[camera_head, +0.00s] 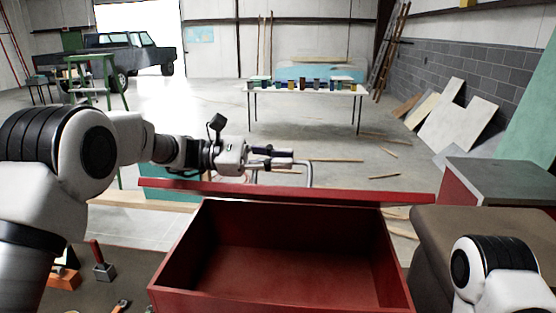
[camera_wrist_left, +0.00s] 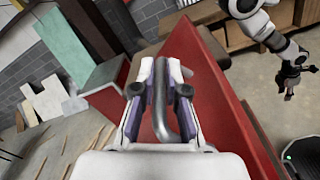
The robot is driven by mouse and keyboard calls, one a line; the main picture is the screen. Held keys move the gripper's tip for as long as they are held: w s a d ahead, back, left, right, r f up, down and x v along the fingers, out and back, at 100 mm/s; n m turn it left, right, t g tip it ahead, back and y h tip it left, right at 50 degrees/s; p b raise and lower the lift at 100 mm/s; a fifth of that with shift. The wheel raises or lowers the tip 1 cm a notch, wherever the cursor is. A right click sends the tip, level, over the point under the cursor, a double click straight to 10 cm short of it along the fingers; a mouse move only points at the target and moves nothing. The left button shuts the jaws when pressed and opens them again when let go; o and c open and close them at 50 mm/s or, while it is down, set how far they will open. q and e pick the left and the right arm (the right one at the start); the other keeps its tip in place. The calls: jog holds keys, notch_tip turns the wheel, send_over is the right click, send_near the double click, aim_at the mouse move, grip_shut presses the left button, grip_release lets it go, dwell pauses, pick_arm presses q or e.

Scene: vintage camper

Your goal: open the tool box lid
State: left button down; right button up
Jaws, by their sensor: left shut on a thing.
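The red tool box (camera_head: 280,300) stands open in front of me, and its inside looks empty. Its lid (camera_head: 350,194) is raised at the far side and shows nearly edge-on; in the left wrist view the lid (camera_wrist_left: 205,85) is a broad red panel. My left gripper (camera_head: 290,158) is behind the lid's upper edge, shut on the grey metal handle (camera_head: 309,174). The handle (camera_wrist_left: 160,115) runs between the fingers in the left wrist view. My right arm is at the lower right; its gripper (camera_wrist_left: 290,82) shows small and dark in the left wrist view.
A brown surface (camera_head: 435,235) lies right of the box, with a red cabinet (camera_head: 500,180) behind it. Small tools, including a red-handled one (camera_head: 102,265), lie at the lower left. A white table (camera_head: 300,90) with several coloured items stands far back.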

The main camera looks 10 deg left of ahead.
pick_arm(q)
jog(key=shift+f, duration=0.1)
jog(key=c, duration=1.2)
grip_release()
jog(key=shift+w+f, duration=0.1)
